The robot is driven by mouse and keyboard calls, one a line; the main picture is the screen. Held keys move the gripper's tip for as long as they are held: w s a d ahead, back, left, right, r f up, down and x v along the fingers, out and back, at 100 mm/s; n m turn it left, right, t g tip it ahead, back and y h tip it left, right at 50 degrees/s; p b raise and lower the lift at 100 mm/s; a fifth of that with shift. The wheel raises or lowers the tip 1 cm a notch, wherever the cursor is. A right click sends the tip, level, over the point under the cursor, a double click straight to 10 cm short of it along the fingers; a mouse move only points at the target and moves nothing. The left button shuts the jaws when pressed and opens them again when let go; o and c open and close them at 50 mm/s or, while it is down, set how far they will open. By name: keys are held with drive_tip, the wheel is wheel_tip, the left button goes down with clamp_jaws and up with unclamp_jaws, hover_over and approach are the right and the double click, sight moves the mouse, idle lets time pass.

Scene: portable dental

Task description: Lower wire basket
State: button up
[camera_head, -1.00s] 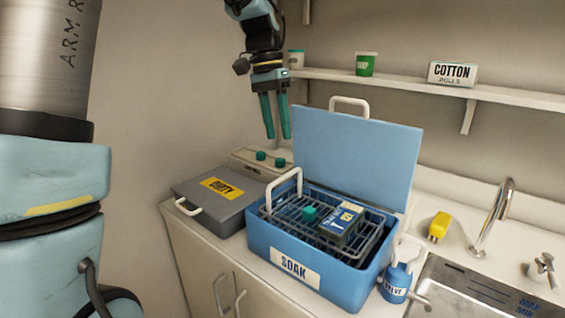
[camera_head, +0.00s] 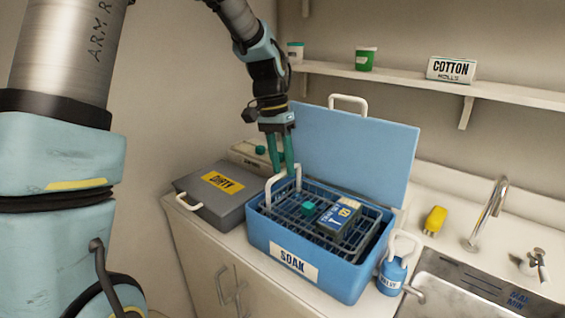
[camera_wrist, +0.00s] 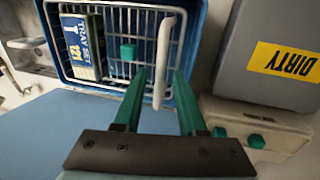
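The wire basket (camera_head: 330,232) sits in the upper part of the blue SOAK tub (camera_head: 335,281), whose lid (camera_head: 352,150) stands open behind it. A blue box labelled TRAY SET (camera_head: 340,217) and a small teal block (camera_head: 308,208) lie in the basket. The basket's white handle (camera_head: 283,181) rises at the left; in the wrist view the handle (camera_wrist: 162,60) reaches up between the fingers. My gripper (camera_head: 283,172) is open at the handle's top, with its green fingertips (camera_wrist: 157,80) either side of it. Contact with the handle cannot be told.
A grey DIRTY case (camera_head: 217,205) is left of the tub, with a pale unit with teal knobs (camera_head: 245,155) behind it. A blue valve bottle (camera_head: 391,276), yellow item (camera_head: 435,221), tap (camera_head: 487,213) and sink (camera_head: 445,285) are at the right. A shelf (camera_head: 400,78) runs above.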

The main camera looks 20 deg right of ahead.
clamp_jaws()
idle(1.2)
